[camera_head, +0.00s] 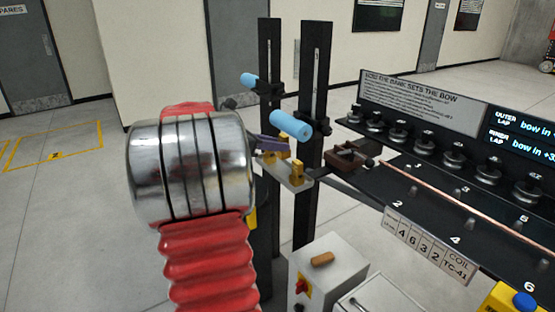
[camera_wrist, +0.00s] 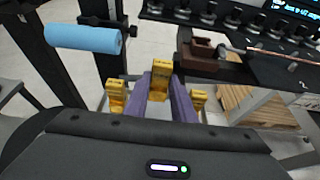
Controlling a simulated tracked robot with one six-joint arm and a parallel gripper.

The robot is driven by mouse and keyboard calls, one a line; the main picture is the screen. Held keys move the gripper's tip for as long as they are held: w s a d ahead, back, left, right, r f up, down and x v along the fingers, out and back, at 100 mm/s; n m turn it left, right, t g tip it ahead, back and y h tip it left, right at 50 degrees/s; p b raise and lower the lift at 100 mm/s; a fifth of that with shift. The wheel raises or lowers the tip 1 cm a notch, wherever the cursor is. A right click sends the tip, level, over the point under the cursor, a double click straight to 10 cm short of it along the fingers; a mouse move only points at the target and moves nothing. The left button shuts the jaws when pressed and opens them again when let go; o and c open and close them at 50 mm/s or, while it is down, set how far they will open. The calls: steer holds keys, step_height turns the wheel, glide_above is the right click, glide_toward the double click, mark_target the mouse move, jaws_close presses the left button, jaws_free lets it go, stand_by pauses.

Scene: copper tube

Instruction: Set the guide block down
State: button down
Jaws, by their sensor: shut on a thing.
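The guide block, which I take to be the yellow block (camera_wrist: 160,80), is between the purple fingers of my gripper (camera_wrist: 170,93) in the wrist view. My gripper is shut on it. Two other yellow pieces stand to either side of the fingers, one at left (camera_wrist: 117,97) and one at right (camera_wrist: 199,100). In the head view my gripper (camera_head: 276,145) is over a small pale shelf (camera_head: 296,184) with yellow pieces on it. The block's underside is hidden, so I cannot tell whether it touches the shelf.
Two black uprights (camera_head: 316,70) with blue rollers (camera_head: 291,125) stand close behind. A brown block (camera_head: 347,156) is at the black bench's near end, beside a copper tube (camera_head: 470,205). A grey box (camera_head: 333,275) with a cork-coloured piece stands below.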

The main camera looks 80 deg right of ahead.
steer(key=shift+f, duration=0.65)
steer(key=shift+f, duration=1.85)
steer(key=shift+f, duration=0.1)
steer(key=c, duration=1.5)
jaws_free()
steer(key=v, duration=1.2)
steer(key=shift+w, duration=0.1)
